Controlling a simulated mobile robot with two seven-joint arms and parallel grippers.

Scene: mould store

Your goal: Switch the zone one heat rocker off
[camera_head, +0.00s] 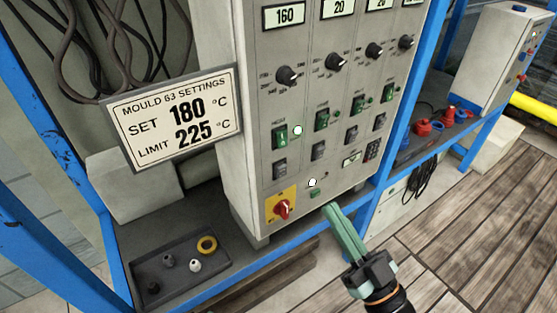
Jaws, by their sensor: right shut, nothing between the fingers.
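The grey control cabinet (228,120) has columns of displays, black knobs and rockers. In its leftmost column a green rocker (281,136) sits below the knob (287,76) and the display (284,15) reading 160. Its label is too small to read surely, so I cannot confirm it is zone one heat; its exact tilt is also unclear. My right gripper (331,209) has green fingers shut together and empty. It is in front of the cabinet's lower edge, below and right of that rocker and apart from it. My left gripper is out of view.
A red rotary switch (283,209) on a yellow plate is lower left. A settings sign (172,117) reads SET 180, LIMIT 225. A dark tray (180,284) with small parts lies left. Blue posts flank the cabinet.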

